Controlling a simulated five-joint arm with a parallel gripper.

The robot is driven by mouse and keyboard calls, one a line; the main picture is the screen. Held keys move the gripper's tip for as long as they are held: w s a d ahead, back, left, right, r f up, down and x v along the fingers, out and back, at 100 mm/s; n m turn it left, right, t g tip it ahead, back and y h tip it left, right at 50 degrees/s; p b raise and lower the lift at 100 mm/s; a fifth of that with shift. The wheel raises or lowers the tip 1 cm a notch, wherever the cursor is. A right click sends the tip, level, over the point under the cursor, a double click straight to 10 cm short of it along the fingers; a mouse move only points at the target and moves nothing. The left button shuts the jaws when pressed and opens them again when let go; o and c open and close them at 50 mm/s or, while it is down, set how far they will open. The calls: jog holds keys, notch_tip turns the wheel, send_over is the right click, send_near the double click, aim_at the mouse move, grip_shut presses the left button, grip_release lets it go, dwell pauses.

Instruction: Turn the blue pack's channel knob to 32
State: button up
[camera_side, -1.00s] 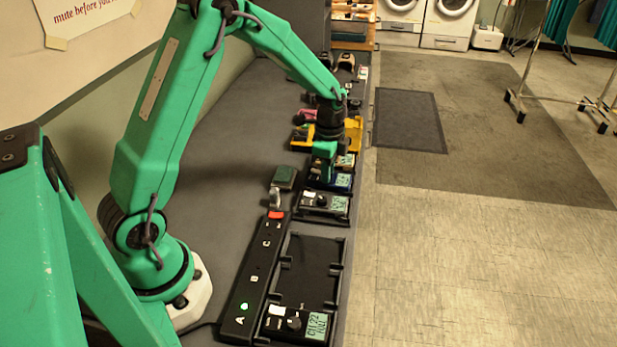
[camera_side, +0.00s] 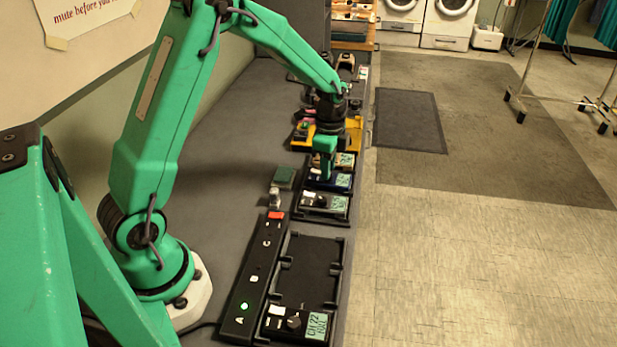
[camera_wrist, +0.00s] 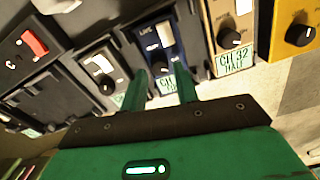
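The tan pack (camera_wrist: 220,14) reads CH 32, with a yellow pack (camera_wrist: 290,12) beyond it. A near black pack (camera_side: 292,322) reads CH 22. A strip with a red switch (camera_side: 275,215) runs alongside an empty bay (camera_side: 310,265).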

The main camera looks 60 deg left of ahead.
jog(key=shift+r, duration=3.2)
jog(key=s+d+r+n+t, duration=0.3)
jog(key=s+d+r+n, duration=0.2)
jog(key=s+r, duration=0.55)
jog(key=s+d+r+n+t, duration=0.2)
jog(key=s+n, duration=0.4)
jog(key=s, duration=0.6)
jog(key=shift+d+r+t, duration=0.2)
jog(key=shift+d+t, duration=0.1)
jog(key=shift+d, duration=0.1)
